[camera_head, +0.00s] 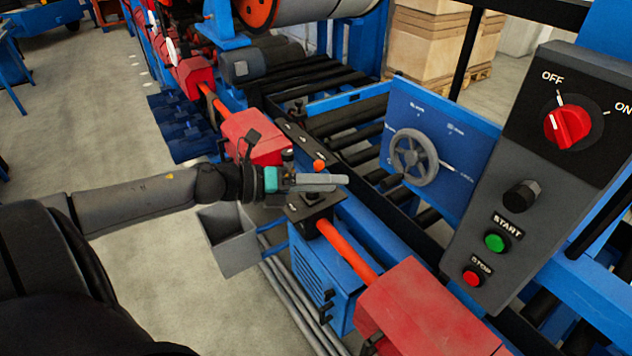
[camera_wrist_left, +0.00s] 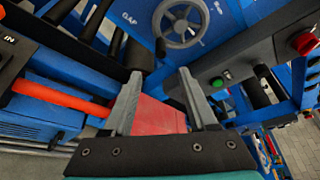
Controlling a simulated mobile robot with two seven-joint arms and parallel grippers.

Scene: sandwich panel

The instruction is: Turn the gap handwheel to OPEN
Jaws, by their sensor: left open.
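The gap handwheel (camera_head: 414,157) is a grey spoked wheel on a blue panel (camera_head: 463,150) at the right of the head view. It also shows at the top of the left wrist view (camera_wrist_left: 181,22), beyond the fingertips. Small white markings on the panel are too small to read in the head view; the word GAP shows in the wrist view. My left gripper (camera_head: 335,183) is left of the wheel and apart from it, over the machine's near edge. Its two grey fingers (camera_wrist_left: 160,85) are spread with nothing between them. My right gripper is not in view.
A grey control box (camera_head: 545,190) with a red OFF/ON knob (camera_head: 567,126), a green START button (camera_head: 495,242) and a red STOP button (camera_head: 473,276) stands right of the wheel. An orange-red ball knob (camera_head: 319,165) is close to my left gripper. Red covers (camera_head: 425,310) line the near edge.

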